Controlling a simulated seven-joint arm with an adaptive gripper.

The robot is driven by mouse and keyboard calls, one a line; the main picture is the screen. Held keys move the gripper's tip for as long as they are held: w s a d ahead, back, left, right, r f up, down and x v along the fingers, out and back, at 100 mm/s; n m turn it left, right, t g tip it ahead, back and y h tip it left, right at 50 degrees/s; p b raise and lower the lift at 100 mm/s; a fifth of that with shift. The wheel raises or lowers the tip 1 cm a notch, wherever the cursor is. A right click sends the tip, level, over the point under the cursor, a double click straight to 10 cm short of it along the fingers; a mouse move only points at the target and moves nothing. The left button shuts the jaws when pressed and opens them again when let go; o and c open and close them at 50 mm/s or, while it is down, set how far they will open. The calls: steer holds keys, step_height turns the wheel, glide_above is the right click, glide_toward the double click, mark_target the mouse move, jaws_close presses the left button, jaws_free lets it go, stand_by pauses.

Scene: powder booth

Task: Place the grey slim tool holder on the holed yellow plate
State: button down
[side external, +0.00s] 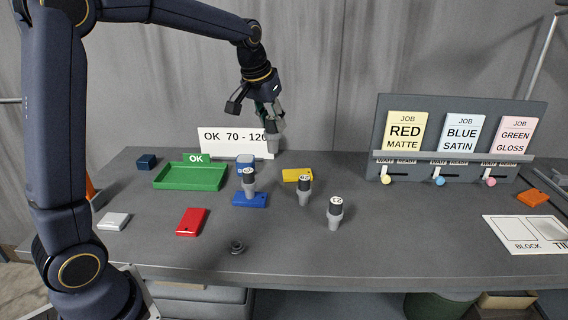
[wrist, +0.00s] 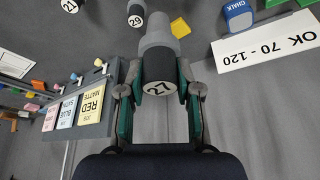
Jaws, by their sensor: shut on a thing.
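My gripper (side external: 266,112) is shut on a grey and black tool holder (side external: 274,143), held above the table in front of the white sign. In the wrist view my gripper (wrist: 160,92) grips the holder (wrist: 158,38) by its black collar; a round label reading 27 faces the camera and the grey end points away. The yellow plate (side external: 291,174) lies flat on the table, below and slightly right of the held holder. It also shows in the wrist view (wrist: 180,28), beyond and to the right of the holder. Its hole is hard to make out.
One holder (side external: 249,183) stands on a blue plate (side external: 240,200). Another holder (side external: 305,193) stands close in front of the yellow plate, and a third (side external: 335,215) stands farther right. A blue chalk box (side external: 245,160), green tray (side external: 170,184) and red plate (side external: 190,222) lie left.

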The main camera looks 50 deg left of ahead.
steer(key=w+a+f+n, duration=0.1)
steer(key=w+a+f, duration=0.1)
steer(key=a+f, duration=0.4)
steer(key=shift+n+y, duration=0.3)
steer(key=shift+w+a+f, duration=0.75)
steer(key=shift+w+f, duration=1.15)
steer(key=shift+w, duration=0.35)
steer(key=shift+w+a+f, duration=0.75)
steer(key=shift+w+f, duration=1.15)
steer(key=shift+w, duration=0.3)
steer(key=shift+w+a+f, duration=0.75)
steer(key=shift+w+f, duration=1.15)
steer(key=shift+w, duration=0.35)
steer(key=shift+f, duration=0.1)
steer(key=c, duration=0.8)
jaws_free()
steer(key=shift+f, duration=0.15)
